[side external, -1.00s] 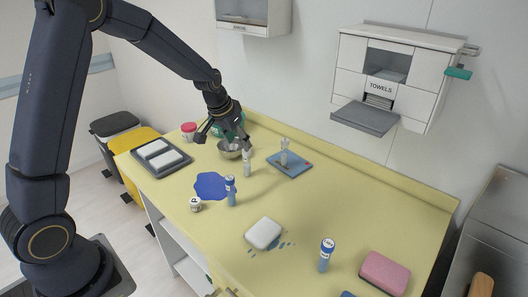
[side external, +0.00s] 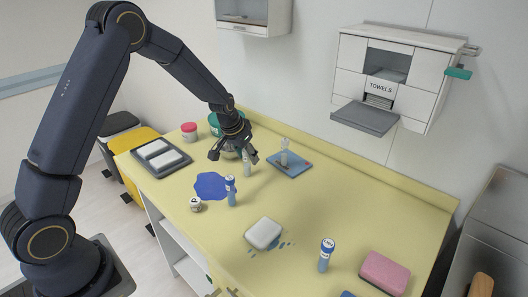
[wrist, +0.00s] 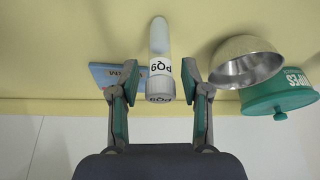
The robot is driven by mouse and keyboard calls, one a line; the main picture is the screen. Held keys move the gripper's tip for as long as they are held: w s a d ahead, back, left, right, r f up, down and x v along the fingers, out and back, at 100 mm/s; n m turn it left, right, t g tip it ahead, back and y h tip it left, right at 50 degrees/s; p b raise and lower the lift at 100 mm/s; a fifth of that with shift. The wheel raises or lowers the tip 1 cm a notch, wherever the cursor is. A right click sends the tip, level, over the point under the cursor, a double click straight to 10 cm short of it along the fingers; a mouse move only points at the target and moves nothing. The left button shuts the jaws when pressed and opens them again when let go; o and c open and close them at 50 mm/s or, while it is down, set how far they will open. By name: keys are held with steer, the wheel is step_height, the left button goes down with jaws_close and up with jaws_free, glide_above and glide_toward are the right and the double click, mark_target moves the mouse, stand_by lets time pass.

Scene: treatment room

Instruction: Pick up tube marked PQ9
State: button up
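The tube marked PQ9 (wrist: 160,50) is a pale, round-ended tube with black letters on a white label. In the wrist view it lies along the middle of the picture, with its labelled end between my fingers and a gap showing on each side. In the side external view the tube (side external: 246,165) stands on the yellow counter, its upper part close to my gripper. My gripper (side external: 234,156) is open just above the counter. In the wrist view my gripper (wrist: 160,92) has its two fingers wide apart, one on each side of the tube.
A metal bowl (wrist: 246,62) and a green wipes tub (wrist: 280,97) are close on the wrist view's right.

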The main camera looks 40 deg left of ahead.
steer(key=c, duration=0.7)
